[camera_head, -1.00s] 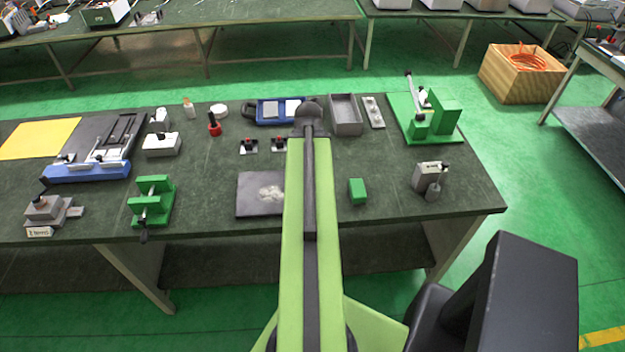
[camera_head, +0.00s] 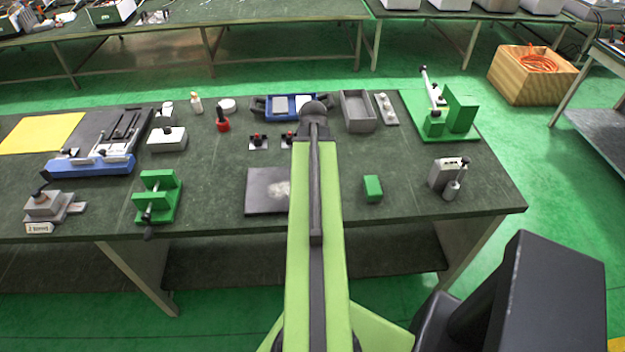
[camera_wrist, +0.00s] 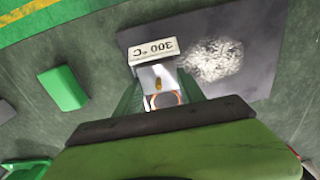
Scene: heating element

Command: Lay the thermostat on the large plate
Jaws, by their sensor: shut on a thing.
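The thermostat (camera_wrist: 153,53), a small block with a white "300 °C" label, is held between the fingers of my gripper (camera_wrist: 159,90) in the wrist view. An orange-yellow spot and a reddish ring show on or just below its pale part. The large plate (camera_wrist: 262,38) is a dark flat square with a whitish rough patch, lying on the table. The thermostat appears over or beside the plate's edge, next to the patch; its height cannot be told. In the head view the plate (camera_head: 262,200) is partly covered by my arm, which also hides my gripper and the thermostat.
A green block (camera_head: 372,188) stands right of the plate; it also shows in the wrist view (camera_wrist: 62,88). A green clamp fixture (camera_head: 157,200) stands to the left, a grey device (camera_head: 447,174) to the right.

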